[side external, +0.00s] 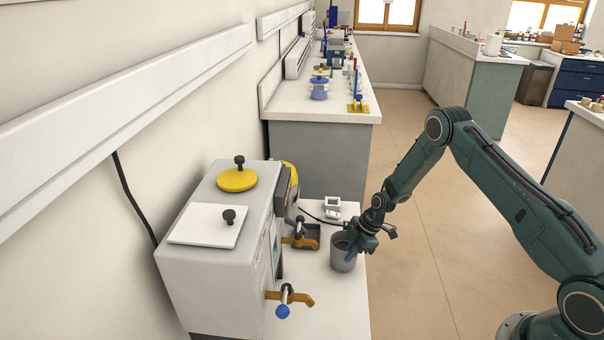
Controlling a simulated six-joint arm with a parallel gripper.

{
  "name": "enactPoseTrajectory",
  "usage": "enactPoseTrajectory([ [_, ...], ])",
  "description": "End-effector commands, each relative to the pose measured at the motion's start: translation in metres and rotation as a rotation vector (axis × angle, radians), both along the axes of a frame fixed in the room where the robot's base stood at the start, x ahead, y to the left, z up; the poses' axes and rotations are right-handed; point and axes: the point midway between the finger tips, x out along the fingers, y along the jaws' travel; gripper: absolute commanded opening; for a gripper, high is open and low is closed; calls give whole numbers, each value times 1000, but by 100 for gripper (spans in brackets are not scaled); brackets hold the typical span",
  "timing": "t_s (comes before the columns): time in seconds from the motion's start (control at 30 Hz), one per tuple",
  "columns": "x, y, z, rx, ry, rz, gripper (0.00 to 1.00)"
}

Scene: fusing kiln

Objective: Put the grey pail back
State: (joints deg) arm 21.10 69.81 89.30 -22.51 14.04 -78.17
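The grey pail (341,262) stands upright on the white bench top, right of the kiln and close to the bench's right edge. My gripper (354,249) is at the pail's upper right rim, pointing down and left. A finger overlaps the pail in the picture. I cannot tell whether the fingers are around the pail's wall, touching it or just in front of it. The gap between the fingers is too small to make out, and part of the pail's rim is hidden behind the gripper.
The grey kiln (210,275) stands left of the pail, with a yellow round lid (237,180) and a white plate (205,228) on top. Orange-handled fittings (297,298) stick out toward the pail.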

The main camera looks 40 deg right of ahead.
Motion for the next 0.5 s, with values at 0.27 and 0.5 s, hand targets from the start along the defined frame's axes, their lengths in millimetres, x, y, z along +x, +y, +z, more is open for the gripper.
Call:
enactPoseTrajectory([
  [0.27,1,0,-7,-1,-4,0,0],
  [0.5,1,0,-9,-1,-4,1,0],
])
